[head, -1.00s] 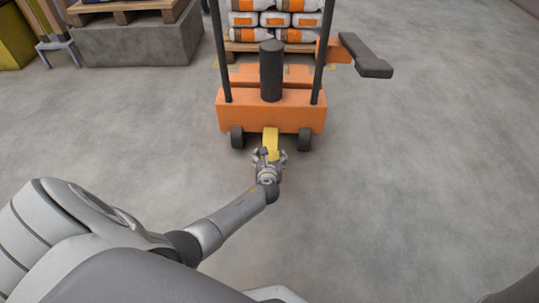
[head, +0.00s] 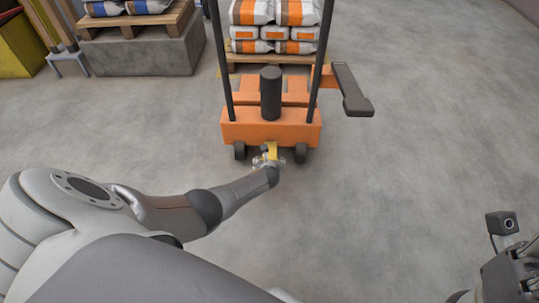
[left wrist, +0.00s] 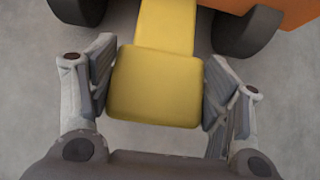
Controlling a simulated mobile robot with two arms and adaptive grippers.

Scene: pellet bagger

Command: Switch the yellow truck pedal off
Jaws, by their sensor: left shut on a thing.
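The yellow pedal (head: 271,149) sticks out low at the near side of the orange truck (head: 270,127), between its two black wheels. In the left wrist view the pedal's broad plate (left wrist: 155,86) fills the middle, with its narrower stem running up towards the truck. My left gripper (head: 268,161) is at the pedal, its two fingers (left wrist: 158,88) on either side of the plate, shut on it. The arm partly hides the pedal in the head view. My right gripper (head: 512,275) is only partly in view at the lower right, and its fingertips cannot be made out.
A black bar (head: 352,92) juts out to the truck's right. Stacked sacks (head: 275,32) on a pallet stand behind the truck. A grey block (head: 146,55) with a pallet on top is at the back left. The floor right of the truck is clear.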

